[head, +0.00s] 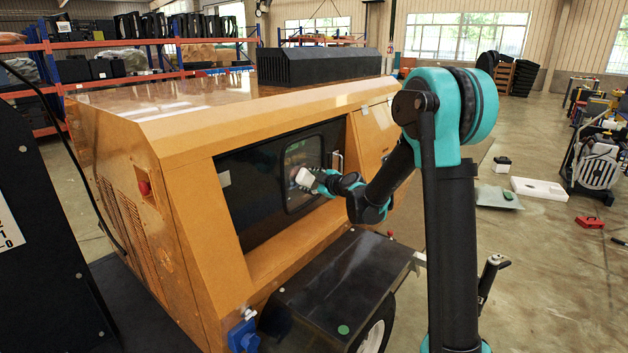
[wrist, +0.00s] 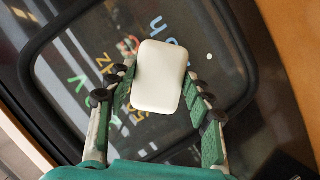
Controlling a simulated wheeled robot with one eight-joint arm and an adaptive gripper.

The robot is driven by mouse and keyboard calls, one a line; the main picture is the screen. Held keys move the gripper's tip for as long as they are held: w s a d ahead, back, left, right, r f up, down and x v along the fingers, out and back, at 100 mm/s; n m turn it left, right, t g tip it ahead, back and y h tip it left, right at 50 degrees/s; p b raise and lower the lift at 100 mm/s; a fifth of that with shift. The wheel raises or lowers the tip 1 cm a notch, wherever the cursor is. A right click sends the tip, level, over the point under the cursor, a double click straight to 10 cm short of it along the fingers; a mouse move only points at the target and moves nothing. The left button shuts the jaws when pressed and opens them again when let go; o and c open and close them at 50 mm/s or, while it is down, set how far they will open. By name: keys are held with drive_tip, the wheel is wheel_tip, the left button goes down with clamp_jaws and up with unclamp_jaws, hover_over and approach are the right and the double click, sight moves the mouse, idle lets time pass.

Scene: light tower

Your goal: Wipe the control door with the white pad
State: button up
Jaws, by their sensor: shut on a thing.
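The white pad (wrist: 160,76) is a rounded block held between the fingers of my gripper (wrist: 155,95) in the wrist view. My gripper is shut on it. In the head view the pad (head: 305,178) is at the end of my arm, in front of the dark control door (head: 303,155). The door is a dark rounded panel set in the recess of the orange machine. In the wrist view the door (wrist: 90,50) shows coloured letter-like marks, partly hidden behind the pad. I cannot tell whether the pad touches the door.
The orange machine (head: 210,120) frames the recess, with a handle (head: 337,161) right of the door. A black fender (head: 345,275) juts out below. A white board (head: 538,189), a red box (head: 590,222) and a pressure-washer-like machine (head: 598,160) stand on the floor at right.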

drive_tip(key=shift+s+a, duration=0.35)
drive_tip(key=shift+a, duration=0.05)
drive_tip(key=shift+s+d, duration=0.1)
drive_tip(key=shift+s+d, duration=0.5)
drive_tip(key=shift+d, duration=0.3)
drive_tip(key=shift+s+d, duration=0.55)
drive_tip(key=shift+d, duration=0.3)
drive_tip(key=shift+s+d, duration=0.5)
drive_tip(key=shift+d, duration=0.3)
drive_tip(key=shift+d, duration=0.15)
drive_tip(key=shift+s+d, duration=0.85)
drive_tip(key=shift+d, duration=0.25)
